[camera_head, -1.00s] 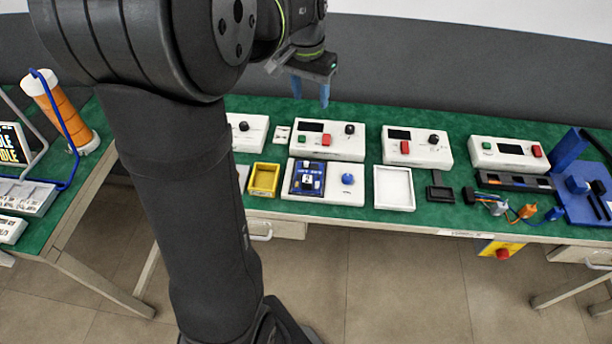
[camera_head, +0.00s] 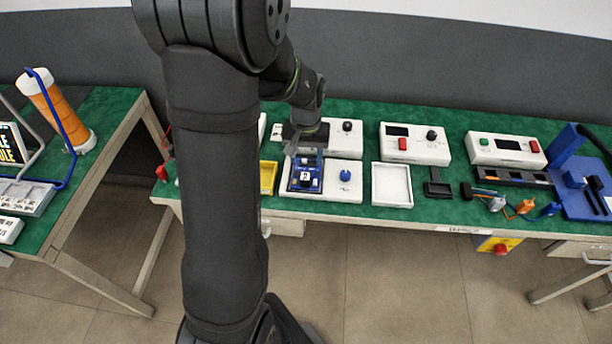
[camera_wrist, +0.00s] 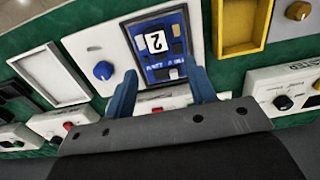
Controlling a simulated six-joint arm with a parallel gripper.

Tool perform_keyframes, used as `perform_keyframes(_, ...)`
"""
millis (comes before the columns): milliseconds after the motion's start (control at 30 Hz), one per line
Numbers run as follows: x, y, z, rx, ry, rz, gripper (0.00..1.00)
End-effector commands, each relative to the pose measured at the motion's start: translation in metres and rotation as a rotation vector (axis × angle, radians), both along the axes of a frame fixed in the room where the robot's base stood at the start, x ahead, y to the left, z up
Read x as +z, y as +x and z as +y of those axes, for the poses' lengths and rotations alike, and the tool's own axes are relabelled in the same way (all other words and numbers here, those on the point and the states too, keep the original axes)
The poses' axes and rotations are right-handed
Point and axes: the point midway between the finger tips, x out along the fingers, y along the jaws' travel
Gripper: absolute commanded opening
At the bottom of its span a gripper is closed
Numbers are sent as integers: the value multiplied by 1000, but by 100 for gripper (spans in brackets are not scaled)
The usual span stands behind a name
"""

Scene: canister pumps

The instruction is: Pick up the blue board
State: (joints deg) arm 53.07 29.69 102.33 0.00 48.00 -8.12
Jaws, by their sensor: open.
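The blue board (camera_head: 303,178) sits on the left part of a white base unit (camera_head: 348,190), left of a blue knob. In the wrist view the board (camera_wrist: 163,55) lies flat in the unit and carries a white tile marked 2 and small light parts. My gripper (camera_wrist: 162,90) is open, its two blue fingers spread near the board's lower part in the wrist view. Nothing is between the fingers in its grip, and I cannot tell their exact height above the board. In the head view the gripper (camera_head: 304,152) is over the board's far edge, its fingers partly hidden.
An empty white tray (camera_head: 391,204) lies right of the unit, and a yellow bin (camera_head: 268,178) lies left of it. White control boxes with knobs stand behind, including one (camera_head: 414,145) at the right. Cables and a blue stand (camera_head: 570,150) are at the far right.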

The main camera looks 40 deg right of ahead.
Motion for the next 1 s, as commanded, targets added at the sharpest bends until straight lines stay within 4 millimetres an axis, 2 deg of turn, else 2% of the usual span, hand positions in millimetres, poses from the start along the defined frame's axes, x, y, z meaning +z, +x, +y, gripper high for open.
perform_keyframes(233, -18, -1, 1, 0, 1, 1, 51)
perform_keyframes(500, -55, -4, 5, -1, 1, 1, 51)
perform_keyframes(633, -62, -4, 5, -1, 0, 0, 51)
perform_keyframes(833, -62, -4, 5, -1, -1, -1, 51)
perform_keyframes(867, -62, -4, 5, -1, -1, -1, 47)
perform_keyframes(1000, -62, -4, 5, -1, -1, -1, 20)
